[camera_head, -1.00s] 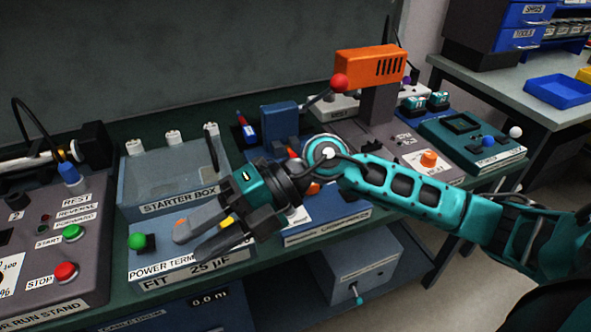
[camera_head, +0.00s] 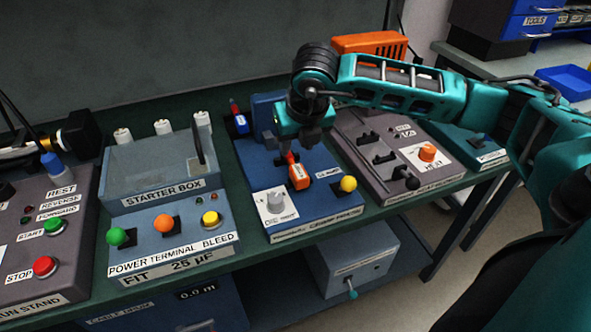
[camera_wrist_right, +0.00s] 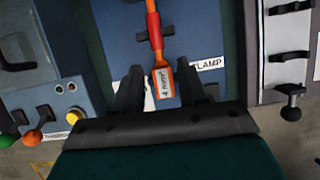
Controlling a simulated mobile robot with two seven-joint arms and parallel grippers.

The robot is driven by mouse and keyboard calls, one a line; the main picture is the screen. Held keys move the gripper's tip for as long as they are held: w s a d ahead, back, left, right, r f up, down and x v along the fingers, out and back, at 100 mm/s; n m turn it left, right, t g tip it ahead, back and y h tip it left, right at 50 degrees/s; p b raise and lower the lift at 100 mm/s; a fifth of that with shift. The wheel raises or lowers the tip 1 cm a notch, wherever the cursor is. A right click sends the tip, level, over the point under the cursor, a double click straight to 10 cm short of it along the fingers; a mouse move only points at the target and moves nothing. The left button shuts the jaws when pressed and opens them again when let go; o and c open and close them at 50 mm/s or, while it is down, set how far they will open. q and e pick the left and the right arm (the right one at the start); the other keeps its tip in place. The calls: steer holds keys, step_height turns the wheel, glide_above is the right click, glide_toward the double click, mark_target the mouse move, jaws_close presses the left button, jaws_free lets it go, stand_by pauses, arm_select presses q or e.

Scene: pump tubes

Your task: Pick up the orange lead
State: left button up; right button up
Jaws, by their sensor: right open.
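The orange lead (camera_head: 299,177) lies on the blue clamp unit in the middle of the bench. In the right wrist view the lead (camera_wrist_right: 164,84) has an orange end with a "4 mm²" label and a red sleeve (camera_wrist_right: 154,28) above it. My right gripper (camera_head: 301,146) points down over the unit, partly covering the lead's far end. In the right wrist view its open fingers (camera_wrist_right: 159,82) stand on either side of the lead's labelled end, with gaps. Contact with the lead cannot be seen. My left gripper is not in view.
The starter box (camera_head: 150,186) stands to the left. A grey unit with black levers (camera_head: 385,158) stands close on the right. An orange housing (camera_head: 368,45) rises behind my arm.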

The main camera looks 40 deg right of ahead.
mark_target(292, 162)
steer(key=shift+s+x, duration=0.1)
steer(key=shift+x, duration=1.5)
steer(key=shift+s+x, duration=0.15)
steer(key=shift+x, duration=1.45)
steer(key=shift+a, duration=0.2)
steer(key=shift+c, duration=0.2)
jaws_close()
steer(key=shift+r, duration=0.1)
